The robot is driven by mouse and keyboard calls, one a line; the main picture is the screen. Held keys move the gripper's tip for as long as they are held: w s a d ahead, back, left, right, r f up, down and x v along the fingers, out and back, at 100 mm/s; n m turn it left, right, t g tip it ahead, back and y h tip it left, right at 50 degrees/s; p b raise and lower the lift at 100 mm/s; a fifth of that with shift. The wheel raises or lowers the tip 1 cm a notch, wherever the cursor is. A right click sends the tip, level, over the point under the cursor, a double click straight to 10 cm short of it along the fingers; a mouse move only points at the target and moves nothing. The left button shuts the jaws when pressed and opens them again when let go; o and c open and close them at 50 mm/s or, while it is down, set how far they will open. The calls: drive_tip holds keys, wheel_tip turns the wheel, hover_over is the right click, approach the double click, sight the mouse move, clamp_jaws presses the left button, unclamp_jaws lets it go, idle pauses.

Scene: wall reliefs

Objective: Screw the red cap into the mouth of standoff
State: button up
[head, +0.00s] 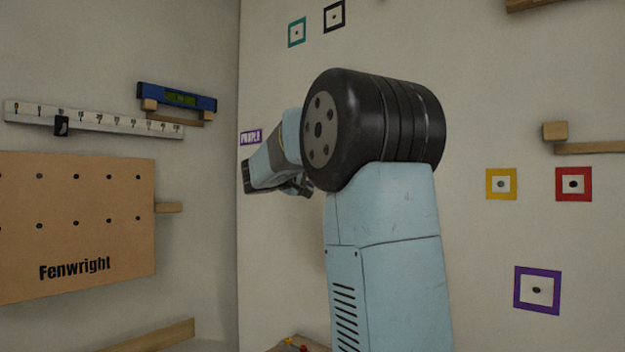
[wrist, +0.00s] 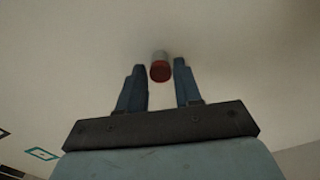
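In the wrist view, the red cap (wrist: 160,72) sits at the near end of a short grey cylinder (wrist: 160,56), which looks like the standoff on the pale wall. I cannot tell how deep the cap sits in the mouth. My gripper (wrist: 160,66) is open, with one dark finger on each side of the cap. A gap shows between the cap and each finger. In the head view, my arm hides the standoff and most of my gripper.
Coloured square markers, yellow (head: 501,184), red (head: 573,184) and purple (head: 537,290), are on the right wall. A "Fenwright" pegboard (head: 75,225), a scale rail (head: 95,118) and a blue level (head: 178,97) are at left.

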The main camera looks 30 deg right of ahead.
drive_tip(key=o, duration=0.4)
drive_tip(key=shift+c, duration=0.2)
drive_tip(key=shift+a, duration=0.1)
drive_tip(key=v, duration=1.4)
drive_tip(key=s+f+g+y, duration=0.2)
drive_tip(key=s+f+y, duration=0.6)
drive_tip(key=s+f, duration=0.7)
drive_tip(key=s+a+f+t+y, duration=0.1)
drive_tip(key=s+a+f+y, duration=0.8)
drive_tip(key=s+a+f, duration=0.2)
drive_tip(key=s+f, duration=0.2)
drive_tip(key=s, duration=0.2)
drive_tip(key=shift+s+a+m, duration=0.15)
drive_tip(key=shift+a+m, duration=0.05)
drive_tip(key=shift+m, duration=0.1)
